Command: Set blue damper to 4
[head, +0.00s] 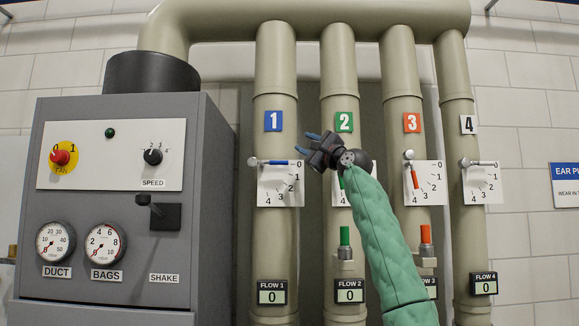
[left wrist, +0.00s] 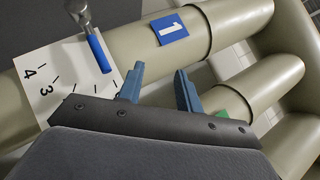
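The blue damper lever (head: 277,162) is on pipe 1, below the blue "1" label. It lies level and points right at the 0 of its white dial (head: 279,185); the 4 is at the dial's lower left. My left gripper (head: 306,144) is open and empty, up and right of the lever's tip. In the left wrist view the blue lever (left wrist: 99,53) is left of the gripper (left wrist: 160,87), with clear space between lever and fingers. The fingers are apart with nothing between them. My right gripper is in neither view.
The green damper on pipe 2 is partly hidden by my left gripper and arm. The orange damper (head: 413,177) points down and the fourth lever (head: 484,163) points right. A grey control cabinet (head: 112,240) stands left of pipe 1.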

